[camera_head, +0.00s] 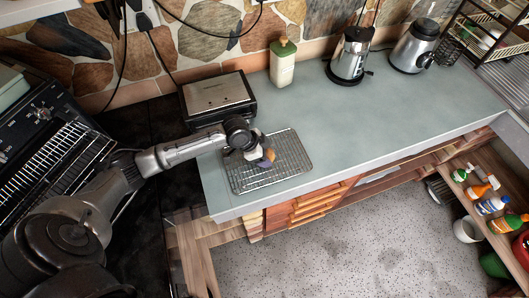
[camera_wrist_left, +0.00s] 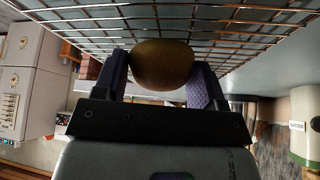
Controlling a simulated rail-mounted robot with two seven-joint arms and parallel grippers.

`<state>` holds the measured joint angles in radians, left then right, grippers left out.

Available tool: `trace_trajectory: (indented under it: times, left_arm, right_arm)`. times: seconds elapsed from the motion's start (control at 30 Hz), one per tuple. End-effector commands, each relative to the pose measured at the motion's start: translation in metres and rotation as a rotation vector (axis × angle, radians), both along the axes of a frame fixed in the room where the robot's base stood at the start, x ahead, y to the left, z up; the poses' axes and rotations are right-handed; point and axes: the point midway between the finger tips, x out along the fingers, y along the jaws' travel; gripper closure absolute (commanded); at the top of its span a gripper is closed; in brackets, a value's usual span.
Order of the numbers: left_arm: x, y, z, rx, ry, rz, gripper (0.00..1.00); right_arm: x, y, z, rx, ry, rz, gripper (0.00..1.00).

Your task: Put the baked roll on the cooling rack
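The cooling rack (camera_head: 291,153) is a wire grid lying on the grey-green counter near its left front corner. My left gripper (camera_head: 262,156) is over the left-middle part of the rack, fingers pointing down. The baked roll (camera_head: 269,154) is small and brown and shows only partly at the fingertips. In the left wrist view the roll (camera_wrist_left: 162,64) sits between the two dark fingers of the gripper (camera_wrist_left: 165,85), which appear to touch it on both sides. The rack wires (camera_wrist_left: 240,30) are close beyond the roll; whether it touches them is unclear. My right gripper is not in view.
A black and silver grill (camera_head: 217,97) stands behind the rack at the left. A cream bottle with a green top (camera_head: 283,64), a kettle (camera_head: 350,55) and another steel appliance (camera_head: 414,48) stand along the wall. The counter right of the rack is clear.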

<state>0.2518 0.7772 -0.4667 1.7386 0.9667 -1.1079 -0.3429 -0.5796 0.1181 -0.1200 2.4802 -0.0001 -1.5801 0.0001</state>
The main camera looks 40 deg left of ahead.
Motion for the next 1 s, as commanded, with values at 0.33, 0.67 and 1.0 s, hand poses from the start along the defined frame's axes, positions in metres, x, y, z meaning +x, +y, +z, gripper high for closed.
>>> trace_trajectory:
  times: [0.33,0.67,1.0]
  left_arm:
    - [0.0,0.0,0.0,0.0,0.0,0.0,0.11]
    - [-0.005,0.006,0.015,0.002,-0.002,-0.001,0.11]
    - [-0.028,0.027,0.069,0.003,0.0,-0.001,0.11]
  right_arm:
    - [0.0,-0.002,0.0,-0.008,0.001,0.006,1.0]
    - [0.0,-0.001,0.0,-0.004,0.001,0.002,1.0]
    - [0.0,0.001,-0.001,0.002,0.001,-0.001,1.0]
